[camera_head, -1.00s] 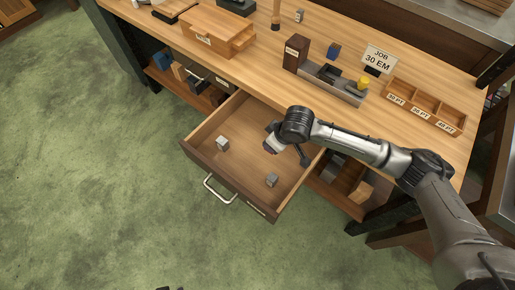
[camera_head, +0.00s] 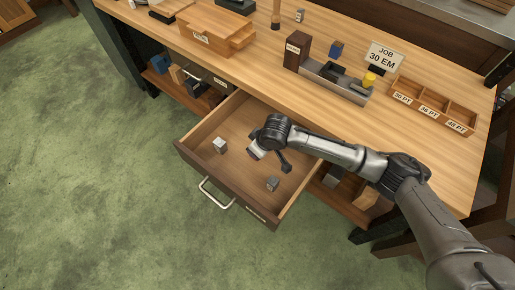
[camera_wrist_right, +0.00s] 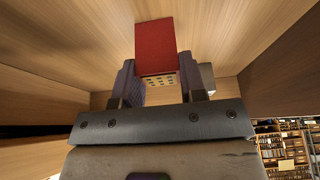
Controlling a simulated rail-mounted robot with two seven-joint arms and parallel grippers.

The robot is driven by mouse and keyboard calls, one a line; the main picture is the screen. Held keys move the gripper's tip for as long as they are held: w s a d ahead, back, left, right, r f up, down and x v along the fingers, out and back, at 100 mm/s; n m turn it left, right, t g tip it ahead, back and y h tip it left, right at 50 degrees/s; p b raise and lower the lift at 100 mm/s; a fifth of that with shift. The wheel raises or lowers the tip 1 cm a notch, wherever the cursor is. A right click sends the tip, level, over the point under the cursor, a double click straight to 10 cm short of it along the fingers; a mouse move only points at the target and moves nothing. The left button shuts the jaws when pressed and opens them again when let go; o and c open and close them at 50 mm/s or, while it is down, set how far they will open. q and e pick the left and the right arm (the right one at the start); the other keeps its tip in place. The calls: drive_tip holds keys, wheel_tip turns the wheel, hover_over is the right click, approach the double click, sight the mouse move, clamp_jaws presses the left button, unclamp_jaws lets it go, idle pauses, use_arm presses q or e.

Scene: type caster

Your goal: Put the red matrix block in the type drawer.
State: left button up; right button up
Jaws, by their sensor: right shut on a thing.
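The red matrix block (camera_wrist_right: 155,45) shows in the right wrist view between the two fingers of my right gripper (camera_wrist_right: 160,78), which is shut on it. Its underside has small pale holes. In the head view my right gripper is over the inside of the open type drawer (camera_head: 236,120), mostly covered by my own wrist, and the red block cannot be made out there. Wooden drawer walls surround the block in the wrist view; whether it touches the drawer floor I cannot tell. My left gripper is not in view.
Two small grey blocks (camera_head: 220,146) (camera_head: 272,184) lie in the drawer, either side of my wrist. The workbench (camera_head: 290,95) behind holds a metal caster (camera_head: 335,85), a blue block (camera_head: 336,48), a JOB 30 EM sign (camera_head: 384,56) and a three-compartment tray (camera_head: 432,105).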

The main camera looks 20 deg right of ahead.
drive_tip(key=shift+w+r, duration=0.1)
drive_tip(key=o, duration=1)
drive_tip(key=shift+p+v, duration=2.75)
drive_tip(key=shift+v, duration=3.3)
